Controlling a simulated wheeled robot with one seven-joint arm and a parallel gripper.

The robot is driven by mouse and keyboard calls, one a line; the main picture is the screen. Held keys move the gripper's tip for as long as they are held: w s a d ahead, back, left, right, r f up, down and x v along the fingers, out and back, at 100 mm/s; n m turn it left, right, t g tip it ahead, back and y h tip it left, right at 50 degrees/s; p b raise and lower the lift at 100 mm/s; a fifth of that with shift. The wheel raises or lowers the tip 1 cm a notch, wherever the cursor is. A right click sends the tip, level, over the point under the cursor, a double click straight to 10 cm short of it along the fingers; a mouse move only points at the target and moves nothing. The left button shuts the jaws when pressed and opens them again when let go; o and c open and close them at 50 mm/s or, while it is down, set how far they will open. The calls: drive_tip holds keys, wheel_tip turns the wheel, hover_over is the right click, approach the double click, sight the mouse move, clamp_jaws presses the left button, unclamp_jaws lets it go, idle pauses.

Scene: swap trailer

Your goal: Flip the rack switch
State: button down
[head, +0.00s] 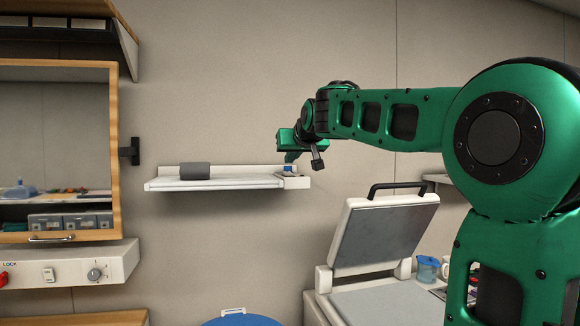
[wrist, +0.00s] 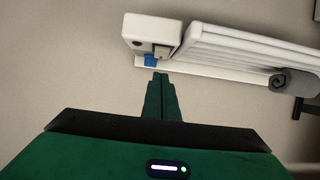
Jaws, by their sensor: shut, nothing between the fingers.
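The rack (head: 215,184) is a white wall-mounted shelf with a small white box at its right end. A small blue part, seemingly the rack switch (head: 291,174), sits on that box. In the wrist view the rack (wrist: 240,50) appears turned over, with the blue switch (wrist: 151,60) at the edge of the box. My gripper (head: 290,158) is just above the box, pointing down. In the wrist view my gripper (wrist: 160,76) is shut and empty, its tips close to the blue switch; I cannot tell whether they touch it. The switch's position is too small to read.
A grey roll (head: 195,171) lies on the rack. A grey-lidded machine (head: 380,235) with a raised lid stands lower right, near a blue cup (head: 428,268). A wooden-framed cabinet (head: 115,150) and a panel with knobs (head: 95,271) are at the left. A blue round object (head: 240,320) is below.

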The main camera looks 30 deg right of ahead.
drive_tip(key=v, duration=1.1)
drive_tip(key=shift+f, duration=0.3)
